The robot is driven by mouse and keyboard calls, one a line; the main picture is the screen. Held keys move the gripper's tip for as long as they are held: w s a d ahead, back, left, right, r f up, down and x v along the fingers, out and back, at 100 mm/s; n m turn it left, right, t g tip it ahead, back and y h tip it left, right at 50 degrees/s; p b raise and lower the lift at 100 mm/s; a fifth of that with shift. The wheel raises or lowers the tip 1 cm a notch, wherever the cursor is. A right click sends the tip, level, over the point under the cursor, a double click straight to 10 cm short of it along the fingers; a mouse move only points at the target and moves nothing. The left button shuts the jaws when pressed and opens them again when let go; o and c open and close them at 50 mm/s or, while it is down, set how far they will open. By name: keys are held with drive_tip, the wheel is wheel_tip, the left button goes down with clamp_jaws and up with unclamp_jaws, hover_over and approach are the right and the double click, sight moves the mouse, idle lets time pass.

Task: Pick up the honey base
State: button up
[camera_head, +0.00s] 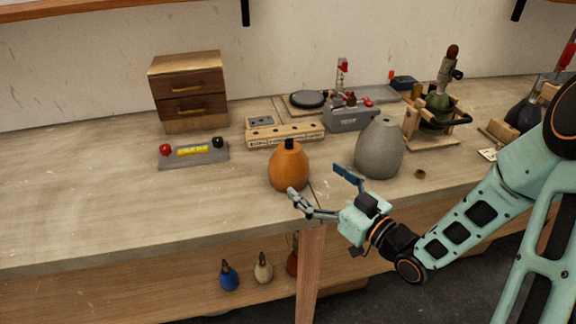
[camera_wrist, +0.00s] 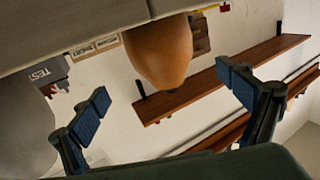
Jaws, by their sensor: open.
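The honey base is an orange, rounded lamp base (camera_head: 289,168) with a black top. It stands upright near the front edge of the workbench. My gripper (camera_head: 318,187) is open and empty, in front of the honey base and slightly to its right, its fingers spread. In the wrist view, tilted, the honey base (camera_wrist: 158,48) appears ahead between the two blue-padded fingers (camera_wrist: 165,95), apart from both. The black top is not visible there.
A grey lamp base (camera_head: 380,148) stands close on the right. A wooden drawer box (camera_head: 188,90) is at the back left. The bench's left front is clear. Small bases (camera_head: 229,275) sit on the lower shelf.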

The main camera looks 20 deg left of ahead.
sight(303, 171)
drive_tip(key=x, duration=0.4)
drive_tip(key=shift+w+a, duration=0.1)
drive_tip(key=shift+a, duration=0.05)
drive_tip(key=x, duration=0.5)
drive_tip(key=shift+a, duration=0.15)
drive_tip(key=c, duration=2)
drive_tip(key=shift+r, duration=0.2)
drive_tip(key=shift+c, duration=0.9)
drive_tip(key=shift+p, duration=0.3)
